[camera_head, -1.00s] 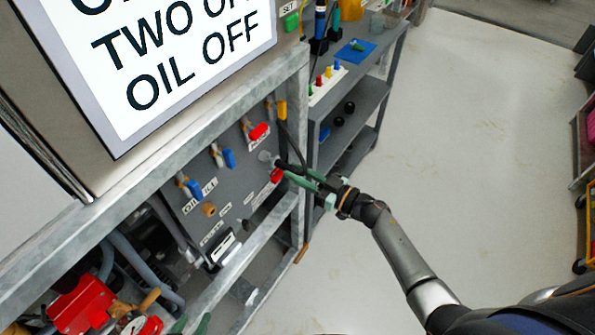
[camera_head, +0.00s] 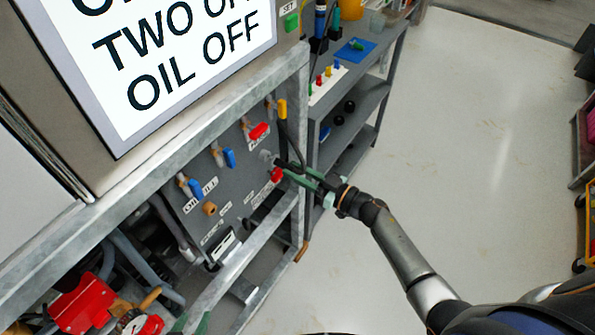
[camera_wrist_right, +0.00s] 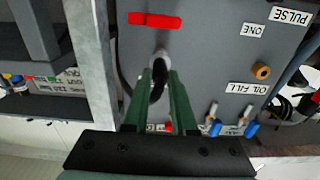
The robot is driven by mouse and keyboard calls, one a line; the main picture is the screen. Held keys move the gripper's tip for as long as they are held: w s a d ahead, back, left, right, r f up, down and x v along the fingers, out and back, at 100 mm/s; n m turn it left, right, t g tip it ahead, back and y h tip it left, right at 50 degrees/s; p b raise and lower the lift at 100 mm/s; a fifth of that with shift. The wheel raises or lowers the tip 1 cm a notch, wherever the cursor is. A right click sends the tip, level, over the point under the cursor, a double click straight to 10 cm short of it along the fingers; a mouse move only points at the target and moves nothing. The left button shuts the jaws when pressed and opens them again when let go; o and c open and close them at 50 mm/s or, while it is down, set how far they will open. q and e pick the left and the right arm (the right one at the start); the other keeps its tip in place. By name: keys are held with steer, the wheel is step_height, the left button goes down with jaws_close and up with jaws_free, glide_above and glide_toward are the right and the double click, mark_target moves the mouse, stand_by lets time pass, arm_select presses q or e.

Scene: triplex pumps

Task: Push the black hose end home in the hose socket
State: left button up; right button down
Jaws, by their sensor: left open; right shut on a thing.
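My right gripper (camera_head: 312,180) has green fingers and is shut on the black hose end (camera_head: 284,164), which points at the panel. The pale grey hose socket (camera_head: 265,155) is on the dark panel, right at the hose end's tip. In the right wrist view the hose end (camera_wrist_right: 159,75) lies between the fingers (camera_wrist_right: 160,92), in line with the socket (camera_wrist_right: 160,56). The tip meets or enters the socket; how deep it sits I cannot tell. My left gripper (camera_head: 193,324) is open and empty at the bottom edge, partly cut off.
A red handle (camera_head: 277,174) sits just below the socket. Another red handle (camera_head: 258,131) and blue handles (camera_head: 228,158) are on the panel. A galvanized frame rail (camera_head: 255,250) crosses in front. A grey shelf (camera_head: 350,115) stands right of the panel.

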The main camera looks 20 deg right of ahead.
steer(key=shift+x, duration=1)
steer(key=c, duration=0.6)
jaws_free()
steer(key=shift+c, duration=0.2)
steer(key=v, duration=1.2)
steer(key=shift+s+d+p, duration=0.2)
steer(key=shift+s+p, duration=0.05)
steer(key=shift+p, duration=0.15)
